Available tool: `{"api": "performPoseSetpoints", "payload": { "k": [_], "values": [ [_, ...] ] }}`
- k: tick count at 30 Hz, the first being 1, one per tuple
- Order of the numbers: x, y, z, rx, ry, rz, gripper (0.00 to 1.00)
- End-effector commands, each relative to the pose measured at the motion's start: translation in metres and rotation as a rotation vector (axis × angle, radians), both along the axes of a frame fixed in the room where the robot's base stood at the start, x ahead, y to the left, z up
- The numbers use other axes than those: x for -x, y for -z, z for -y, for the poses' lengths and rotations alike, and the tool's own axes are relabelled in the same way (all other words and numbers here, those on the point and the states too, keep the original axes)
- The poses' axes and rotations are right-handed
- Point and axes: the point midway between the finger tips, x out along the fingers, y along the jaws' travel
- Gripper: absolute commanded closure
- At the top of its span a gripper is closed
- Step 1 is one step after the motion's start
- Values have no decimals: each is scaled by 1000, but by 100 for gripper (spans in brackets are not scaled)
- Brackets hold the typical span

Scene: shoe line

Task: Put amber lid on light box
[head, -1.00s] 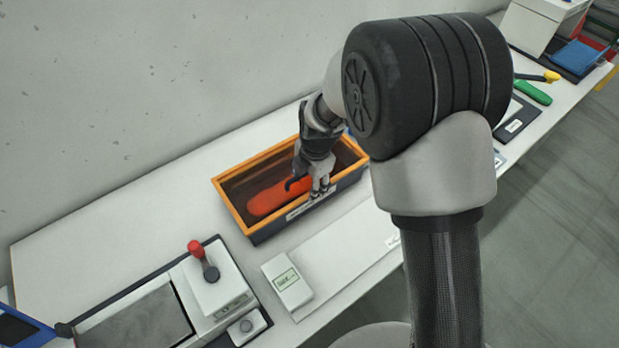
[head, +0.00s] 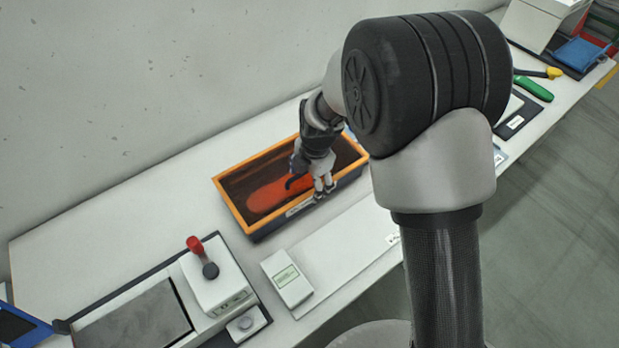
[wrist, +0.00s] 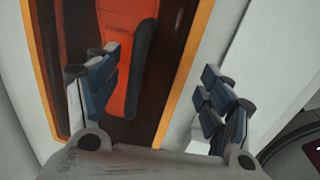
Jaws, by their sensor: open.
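My gripper (head: 325,187) is open and empty, pointing down over the near long side of an orange-rimmed dark bin (head: 232,208). In the wrist view the gripper (wrist: 157,85) has its fingers apart, with the bin's orange rim (wrist: 184,85) running between them; I cannot tell whether they touch it. An orange-red, shoe-shaped piece (head: 266,198) lies in the bin, partly hidden by my gripper. A pale box (head: 535,24) stands at the far right end of the bench, cut by the picture's edge. I cannot make out an amber lid.
A white device with a red knob (head: 195,244) and a small white meter (head: 287,279) stand near the front left. A green-handled tool (head: 533,89), a yellow-tipped tool (head: 553,73) and a blue tray (head: 578,54) lie at the right. Bench left of the bin is clear.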

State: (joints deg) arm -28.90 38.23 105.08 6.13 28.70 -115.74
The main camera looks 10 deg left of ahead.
Motion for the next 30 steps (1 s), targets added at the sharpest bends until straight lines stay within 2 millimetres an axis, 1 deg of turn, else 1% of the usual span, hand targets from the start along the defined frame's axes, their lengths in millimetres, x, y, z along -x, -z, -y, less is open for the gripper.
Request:
{"api": "performPoseSetpoints", "payload": {
  "k": [5,8,11,18,21,25,30],
  "values": [
    [1,-1,1,1,0,-2,26],
    [1,-9,1,0,0,0,26],
    [2,-25,3,-1,0,2,26],
    [7,-77,9,-2,1,4,26],
    [9,-95,11,-2,1,3,26],
    [11,-111,12,-1,0,1,26],
    [12,-119,14,0,0,0,26]
  ]
}}
